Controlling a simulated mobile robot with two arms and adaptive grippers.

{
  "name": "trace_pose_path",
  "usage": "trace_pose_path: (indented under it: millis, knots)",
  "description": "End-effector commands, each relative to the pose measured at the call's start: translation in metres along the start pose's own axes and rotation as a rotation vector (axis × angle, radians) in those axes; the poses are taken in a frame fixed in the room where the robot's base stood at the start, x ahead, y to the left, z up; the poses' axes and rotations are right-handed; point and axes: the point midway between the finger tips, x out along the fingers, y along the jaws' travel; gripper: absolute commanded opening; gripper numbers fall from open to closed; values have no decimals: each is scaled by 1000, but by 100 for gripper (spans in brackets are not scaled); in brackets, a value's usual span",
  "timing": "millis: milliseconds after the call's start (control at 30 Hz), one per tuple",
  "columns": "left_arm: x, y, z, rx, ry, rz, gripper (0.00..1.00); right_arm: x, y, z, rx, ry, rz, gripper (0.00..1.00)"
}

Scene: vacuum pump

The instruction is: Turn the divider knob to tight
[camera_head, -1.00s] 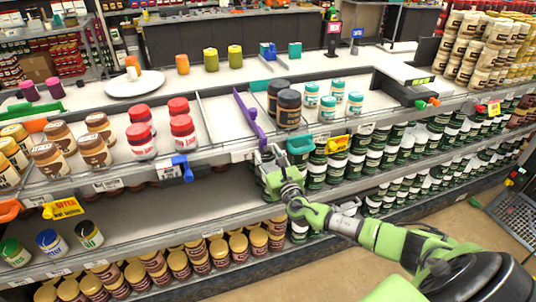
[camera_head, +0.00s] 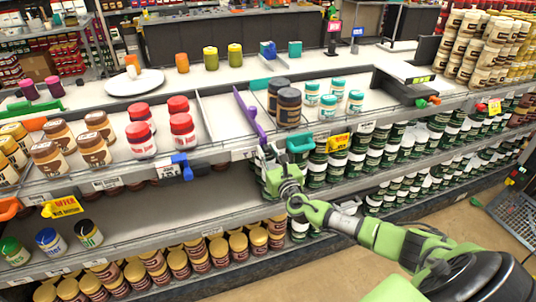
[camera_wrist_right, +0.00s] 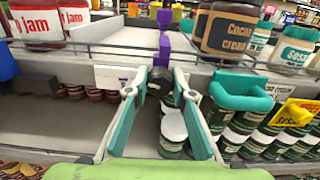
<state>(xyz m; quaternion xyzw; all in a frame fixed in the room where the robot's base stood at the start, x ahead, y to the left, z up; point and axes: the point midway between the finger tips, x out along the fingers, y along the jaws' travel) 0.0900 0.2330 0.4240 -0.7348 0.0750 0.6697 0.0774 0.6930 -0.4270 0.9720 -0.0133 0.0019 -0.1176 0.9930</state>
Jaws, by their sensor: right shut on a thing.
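The purple divider (camera_head: 247,112) stands on the upper shelf between an empty section and the brown jars; it also shows in the right wrist view (camera_wrist_right: 164,48). My right gripper (camera_head: 263,153) is at its front end, at the shelf's front edge. In the right wrist view, my right gripper's teal-sided fingers (camera_wrist_right: 160,78) close at the front of the purple divider, shut on its knob. The knob is mostly hidden between the fingertips, so its turn angle cannot be read. My left gripper is not in view.
A blue clip (camera_head: 182,166) and a teal holder (camera_head: 300,146) sit on the shelf edge on either side. Red-lidded jam jars (camera_head: 182,132) stand left, brown cocoa jars (camera_head: 289,108) right.

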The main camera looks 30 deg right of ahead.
Motion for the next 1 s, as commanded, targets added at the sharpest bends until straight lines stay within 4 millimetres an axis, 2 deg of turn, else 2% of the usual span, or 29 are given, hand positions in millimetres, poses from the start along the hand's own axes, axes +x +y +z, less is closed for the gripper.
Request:
trace_pose_path:
  millis: [500,1000]
  knots:
    - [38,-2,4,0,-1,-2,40,0,0,-4,438,-1,0,1]
    - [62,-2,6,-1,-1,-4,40,0,0,-2,913,-1,0,1]
